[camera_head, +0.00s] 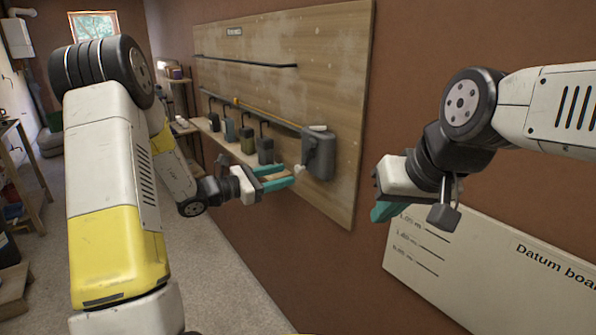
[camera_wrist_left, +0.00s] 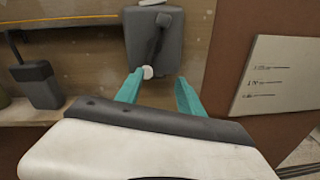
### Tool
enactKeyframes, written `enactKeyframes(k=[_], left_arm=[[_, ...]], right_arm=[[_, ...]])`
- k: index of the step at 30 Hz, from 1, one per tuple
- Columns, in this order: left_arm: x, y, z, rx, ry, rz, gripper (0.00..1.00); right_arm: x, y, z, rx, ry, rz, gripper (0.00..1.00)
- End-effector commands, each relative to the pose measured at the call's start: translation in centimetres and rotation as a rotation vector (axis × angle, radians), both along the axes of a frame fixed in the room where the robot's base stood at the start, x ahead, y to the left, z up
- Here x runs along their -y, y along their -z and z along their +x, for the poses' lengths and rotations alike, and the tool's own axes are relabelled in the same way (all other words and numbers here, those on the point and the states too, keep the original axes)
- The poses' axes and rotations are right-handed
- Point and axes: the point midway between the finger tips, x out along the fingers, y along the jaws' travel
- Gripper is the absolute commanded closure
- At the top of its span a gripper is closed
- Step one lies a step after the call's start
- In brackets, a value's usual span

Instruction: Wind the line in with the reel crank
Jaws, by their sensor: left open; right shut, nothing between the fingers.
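The reel (camera_head: 319,155) is a dark grey box on the wooden wall board. In the left wrist view the reel (camera_wrist_left: 172,45) carries a dark crank arm (camera_wrist_left: 155,48) that hangs down to a pale round knob (camera_wrist_left: 148,72). A yellow-orange line (camera_head: 268,114) runs along the board towards the reel. My left gripper (camera_head: 290,175) is open just left of the reel. In its wrist view the knob appears between the teal fingertips (camera_wrist_left: 159,80); contact is not visible. My right gripper (camera_head: 382,213) is shut and empty, in front of the wall right of the board.
Several dark weights (camera_head: 247,138) stand on a narrow wooden shelf (camera_head: 229,147) left of the reel. A pale datum board (camera_head: 480,262) is at lower right. A dark rail (camera_head: 245,62) crosses the upper wooden board (camera_head: 300,45). The floor (camera_head: 235,270) below is clear.

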Motion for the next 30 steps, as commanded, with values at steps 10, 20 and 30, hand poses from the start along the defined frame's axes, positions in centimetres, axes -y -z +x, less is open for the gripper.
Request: enactKeyframes(k=[10, 20, 30], left_arm=[[0.6, 1.3, 3.1, -0.034, -0.07, -0.061, 0.55], [4.4, 1.3, 5.9, -0.033, -0.07, -0.058, 0.55], [5.0, 1.3, 6.4, -0.033, -0.071, -0.06, 0.55]], right_arm=[[0.0, 0.0, 0.0, 0.0, 0.0, 0.0, 1.0], [0.0, 0.0, 0.0, 0.0, 0.0, 0.0, 1.0], [0.0, 0.0, 0.0, 0.0, 0.0, 0.0, 1.0]])
